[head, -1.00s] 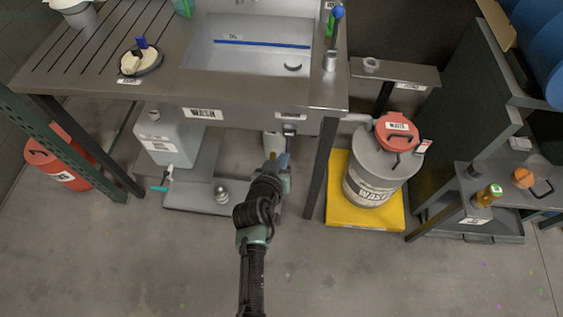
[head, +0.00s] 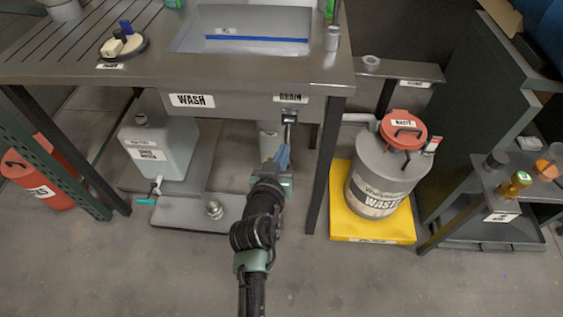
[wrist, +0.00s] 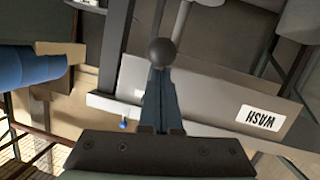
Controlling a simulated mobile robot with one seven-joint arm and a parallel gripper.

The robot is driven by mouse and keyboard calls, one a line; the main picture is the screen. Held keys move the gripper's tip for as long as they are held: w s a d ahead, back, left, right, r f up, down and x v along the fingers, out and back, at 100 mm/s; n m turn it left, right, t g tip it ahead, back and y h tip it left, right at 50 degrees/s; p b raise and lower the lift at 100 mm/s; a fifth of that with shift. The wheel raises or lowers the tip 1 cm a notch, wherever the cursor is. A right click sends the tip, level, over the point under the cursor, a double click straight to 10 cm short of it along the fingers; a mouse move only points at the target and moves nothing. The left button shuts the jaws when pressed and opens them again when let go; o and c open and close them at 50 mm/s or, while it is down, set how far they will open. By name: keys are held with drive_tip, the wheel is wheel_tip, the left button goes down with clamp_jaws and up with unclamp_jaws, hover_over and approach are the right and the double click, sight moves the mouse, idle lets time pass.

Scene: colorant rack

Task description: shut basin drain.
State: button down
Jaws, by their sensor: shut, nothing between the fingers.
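The wash basin (head: 245,62) is set in the grey bench, with a label reading DRAIN on its front edge at right. Below that label is the dark drain valve (head: 289,116), with a thin lever hanging down from it. My gripper (head: 284,152) is at the lower end of this lever, with its blue fingers pointing up. In the wrist view my gripper (wrist: 160,85) is shut, its fingers together, with a dark round knob (wrist: 161,52) just at the fingertips. I cannot tell whether they touch. The basin's drain hole is not visible now.
A bench leg (head: 322,165) stands close right of my gripper. A waste drum (head: 375,185) with a red lid stands on a yellow base farther right. A white jug (head: 155,145) is on the low shelf at left. The floor in front is clear.

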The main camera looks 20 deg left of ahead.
drive_tip(key=shift+w+a+f+m+t+y+b, duration=0.25)
drive_tip(key=shift+f+t+b, duration=0.9)
drive_tip(key=shift+b, duration=4.05)
drive_tip(key=shift+w+d+f+m+t+y+b, duration=0.2)
drive_tip(key=shift+f+t+b, duration=0.9)
drive_tip(key=shift+b, duration=4.1)
drive_tip(key=t+b, duration=0.1)
drive_tip(key=b, duration=0.3)
drive_tip(key=w+f+b, duration=0.1)
drive_tip(key=b, duration=0.3)
drive_tip(key=t+b, duration=0.1)
drive_tip(key=b, duration=0.3)
drive_tip(key=shift+w+a+f+t+b, duration=0.15)
drive_tip(key=shift+w+a+t+b, duration=0.15)
drive_tip(key=shift+w+t, duration=0.05)
drive_tip(key=shift+w+a+f+b, duration=0.1)
drive_tip(key=shift+w+b, duration=0.2)
drive_tip(key=shift+b, duration=0.75)
